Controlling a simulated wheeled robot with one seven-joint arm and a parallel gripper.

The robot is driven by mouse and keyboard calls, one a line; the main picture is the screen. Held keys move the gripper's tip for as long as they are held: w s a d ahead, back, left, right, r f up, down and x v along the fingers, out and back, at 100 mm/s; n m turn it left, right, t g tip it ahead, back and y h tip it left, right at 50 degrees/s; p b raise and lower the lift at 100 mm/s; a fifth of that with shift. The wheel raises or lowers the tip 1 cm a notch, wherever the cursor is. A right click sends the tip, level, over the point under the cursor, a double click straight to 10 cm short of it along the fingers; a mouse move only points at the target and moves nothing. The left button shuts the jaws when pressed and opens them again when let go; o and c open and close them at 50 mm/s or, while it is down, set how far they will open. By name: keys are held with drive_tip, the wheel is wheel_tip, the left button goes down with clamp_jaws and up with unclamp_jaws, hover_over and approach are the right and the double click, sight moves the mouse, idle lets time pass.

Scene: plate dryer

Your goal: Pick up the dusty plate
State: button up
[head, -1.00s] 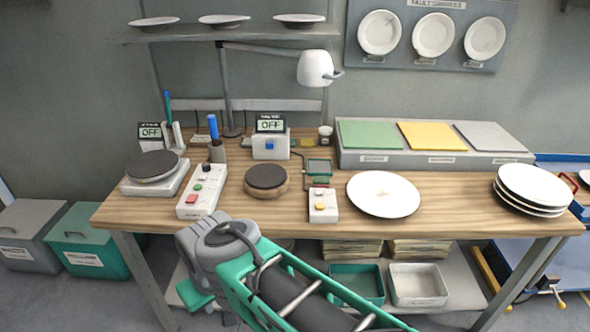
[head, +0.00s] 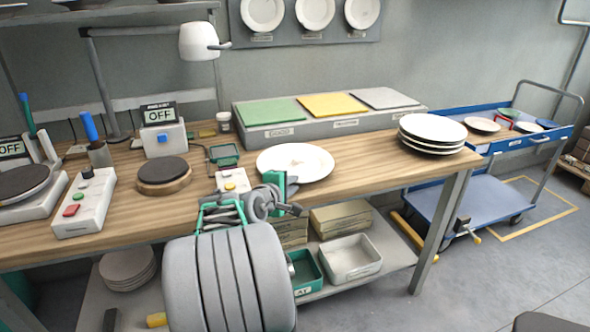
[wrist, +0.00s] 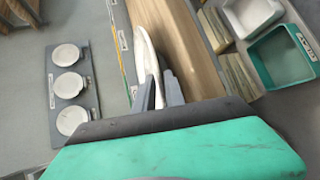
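The dusty plate (head: 295,160) is white with a faint brownish smudge in its middle. It lies near the front edge of the wooden table in the head view. My gripper (head: 284,194) is at its front rim. In the wrist view the plate (wrist: 146,55) shows nearly edge-on, and its rim reaches between the two grey fingers of my gripper (wrist: 160,95). A small gap seems to show there, but I cannot tell whether the fingers press on the rim.
A stack of white plates (head: 432,130) stands at the table's right end. A control box (head: 232,180) with a yellow button is just left of the dusty plate. A grey block with coloured pads (head: 330,118) is behind it. A blue cart (head: 480,190) stands to the right.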

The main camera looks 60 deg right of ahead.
drive_tip(key=x, duration=0.3)
clamp_jaws()
drive_tip(key=shift+w, duration=0.1)
idle(1.1)
drive_tip(key=shift+r, duration=0.1)
drive_tip(key=shift+r, duration=0.1)
